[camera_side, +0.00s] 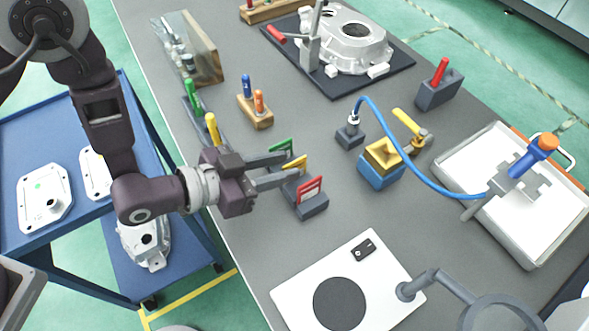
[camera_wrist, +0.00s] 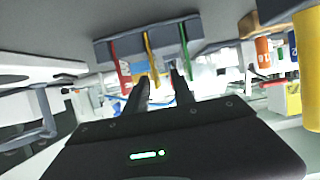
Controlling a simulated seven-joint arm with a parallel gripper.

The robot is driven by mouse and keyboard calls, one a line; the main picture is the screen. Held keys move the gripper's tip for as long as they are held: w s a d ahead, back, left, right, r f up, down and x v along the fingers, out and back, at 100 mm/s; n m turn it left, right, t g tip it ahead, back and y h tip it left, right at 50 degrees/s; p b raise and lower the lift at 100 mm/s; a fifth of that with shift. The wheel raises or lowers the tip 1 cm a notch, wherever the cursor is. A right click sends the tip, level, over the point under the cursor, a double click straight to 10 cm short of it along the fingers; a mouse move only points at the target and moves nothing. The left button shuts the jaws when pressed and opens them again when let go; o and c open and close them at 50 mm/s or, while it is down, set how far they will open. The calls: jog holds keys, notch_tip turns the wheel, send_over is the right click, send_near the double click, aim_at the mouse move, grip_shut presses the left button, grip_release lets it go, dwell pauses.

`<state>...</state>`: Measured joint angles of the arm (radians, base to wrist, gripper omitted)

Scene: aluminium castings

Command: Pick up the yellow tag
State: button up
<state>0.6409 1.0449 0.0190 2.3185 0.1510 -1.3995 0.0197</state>
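The yellow tag (camera_side: 296,163) stands in a dark grey rack (camera_side: 313,207), between a green tag (camera_side: 281,147) and a red tag (camera_side: 309,187). My gripper (camera_side: 288,166) reaches in from the left. Its two fingers are apart, with the tips at the yellow tag, one toward the green side and one toward the red side. In the wrist view the yellow tag (camera_wrist: 151,58) shows ahead of and between the open fingertips (camera_wrist: 160,80). I cannot tell whether either finger touches it. The fingers partly cover the rack in the side view.
Screwdrivers with green and yellow handles (camera_side: 212,129) stand close behind my gripper. A wooden block (camera_side: 258,119) with blue and orange handles is behind the rack. A blue and yellow box (camera_side: 380,168) stands right. Bare table lies in front of the rack.

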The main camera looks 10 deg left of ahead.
jog(key=x, duration=0.6)
jog(key=shift+s+d+r, duration=0.15)
jog(key=shift+d+r, duration=0.1)
jog(key=shift+r, duration=0.05)
grip_shut()
